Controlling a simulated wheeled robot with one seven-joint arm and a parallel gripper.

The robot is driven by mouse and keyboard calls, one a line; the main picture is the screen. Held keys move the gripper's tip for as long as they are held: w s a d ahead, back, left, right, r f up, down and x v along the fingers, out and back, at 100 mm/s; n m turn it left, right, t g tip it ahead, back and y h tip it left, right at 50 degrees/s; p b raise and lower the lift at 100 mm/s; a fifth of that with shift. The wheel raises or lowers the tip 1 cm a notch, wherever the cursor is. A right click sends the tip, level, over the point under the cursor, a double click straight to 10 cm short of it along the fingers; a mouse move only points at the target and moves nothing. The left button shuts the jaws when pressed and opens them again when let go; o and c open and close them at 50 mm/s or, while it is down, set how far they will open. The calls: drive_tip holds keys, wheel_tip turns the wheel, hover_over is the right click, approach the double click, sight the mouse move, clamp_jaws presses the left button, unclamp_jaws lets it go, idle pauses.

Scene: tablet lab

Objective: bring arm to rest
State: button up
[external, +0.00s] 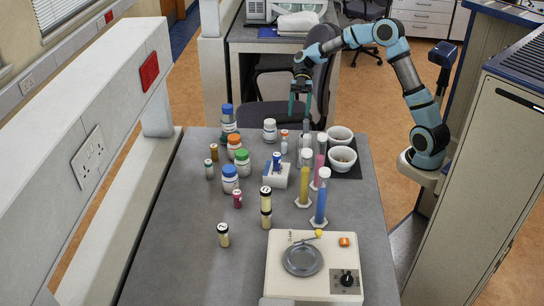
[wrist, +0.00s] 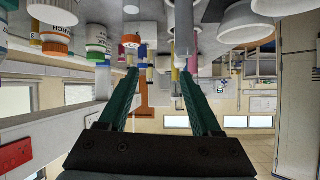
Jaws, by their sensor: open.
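My blue and grey arm reaches in from the right in the external view. My gripper (external: 299,103) hangs at the far end of the grey table (external: 190,262), above the bottles and tubes. Its dark green fingers also show in the wrist view (wrist: 155,75), spread apart with nothing held between them. The wrist picture appears upside down, with the table items along its top.
Several capped bottles (external: 230,178) stand on the left of the table. Tall tubes (external: 322,198) and two white bowls (external: 343,159) stand on the right. A chair (external: 268,113) stands behind the table.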

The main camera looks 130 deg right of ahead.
drive_tip(key=w+a+r+g+p, duration=0.2)
drive_tip(key=a, duration=0.4)
drive_tip(key=w+a+r+g+p, duration=0.2)
drive_tip(key=a+g, duration=0.1)
drive_tip(key=a, duration=0.3)
drive_tip(key=a+f+m+g+h+p, duration=0.1)
drive_tip(key=a+f+m+h+p, duration=0.1)
drive_tip(key=a, duration=1.1)
drive_tip(key=a+f+m+g+h+p, duration=0.1)
drive_tip(key=a+m+h+p, duration=0.4)
drive_tip(key=a, duration=0.8)
drive_tip(key=shift+w+a+f+m+h, duration=0.2)
drive_tip(key=shift+a+f+m+h, duration=0.2)
drive_tip(key=shift+f+m, duration=0.1)
